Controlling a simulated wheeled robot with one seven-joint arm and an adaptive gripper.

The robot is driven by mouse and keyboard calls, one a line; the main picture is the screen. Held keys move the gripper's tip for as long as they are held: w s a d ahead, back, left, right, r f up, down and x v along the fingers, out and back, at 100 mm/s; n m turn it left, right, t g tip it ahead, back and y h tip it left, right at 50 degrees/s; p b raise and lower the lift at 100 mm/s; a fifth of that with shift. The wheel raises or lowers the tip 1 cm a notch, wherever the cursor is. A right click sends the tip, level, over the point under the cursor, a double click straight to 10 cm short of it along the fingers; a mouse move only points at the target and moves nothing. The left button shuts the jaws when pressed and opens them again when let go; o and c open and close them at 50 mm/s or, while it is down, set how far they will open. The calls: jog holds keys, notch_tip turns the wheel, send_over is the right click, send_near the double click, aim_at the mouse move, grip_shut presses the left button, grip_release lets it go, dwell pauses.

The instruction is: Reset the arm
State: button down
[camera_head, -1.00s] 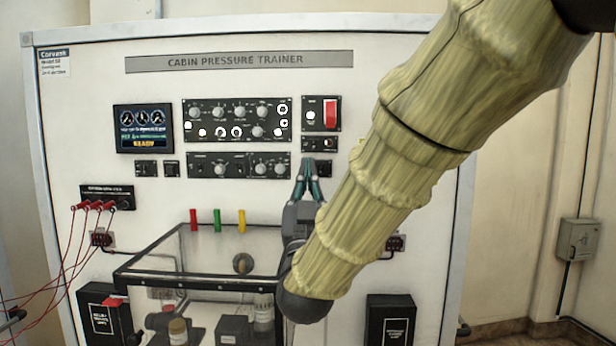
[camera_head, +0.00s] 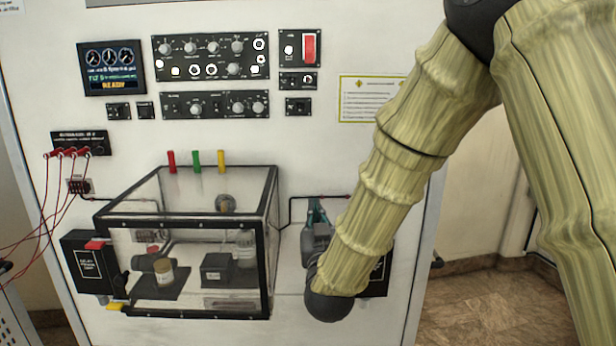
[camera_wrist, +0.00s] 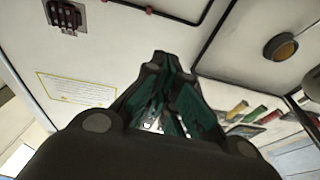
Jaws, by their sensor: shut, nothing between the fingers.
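My arm, in a yellow-green ribbed sleeve, reaches down from the upper right in the head view. My gripper (camera_head: 318,212) is right of the clear chamber, in front of the white panel (camera_head: 330,20). Its green-lined fingers point up and away. In the wrist view my gripper (camera_wrist: 165,95) shows its fingers drawn together, with nothing held. My forearm's dark end hides part of the black box behind it.
The black-framed clear chamber (camera_head: 270,235) juts out from the panel, close left of my gripper. Red wires (camera_head: 45,215) hang at the left. A black box (camera_head: 376,277) sits behind my forearm. Bare floor (camera_head: 470,300) shows at the right.

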jog(key=s+d+f+g, duration=0.4)
jog(key=s+f, duration=0.1)
jog(key=f, duration=0.8)
jog(key=s+d+f+g+h, duration=0.1)
jog(key=s+d+f+g, duration=0.25)
jog(key=f, duration=1.05)
jog(key=s+d+f+g, duration=0.35)
jog(key=s+f, duration=0.25)
jog(key=f, duration=0.7)
jog(key=s+d+f+g, duration=0.3)
jog(key=s+f, duration=0.3)
jog(key=s, duration=0.4)
jog(key=s+d+f+m+g, duration=0.1)
jog(key=s+d+f+g, duration=0.2)
jog(key=s+f, duration=0.3)
jog(key=s+d+f+g+h, duration=0.1)
jog(key=s+d+f+g, duration=0.2)
jog(key=s, duration=1.3)
notch_tip(320, 180, down, 3)
jog(key=shift+d+r+m+g, duration=0.1)
jog(key=shift+d+m+g, duration=0.2)
jog(key=shift+d, duration=0.3)
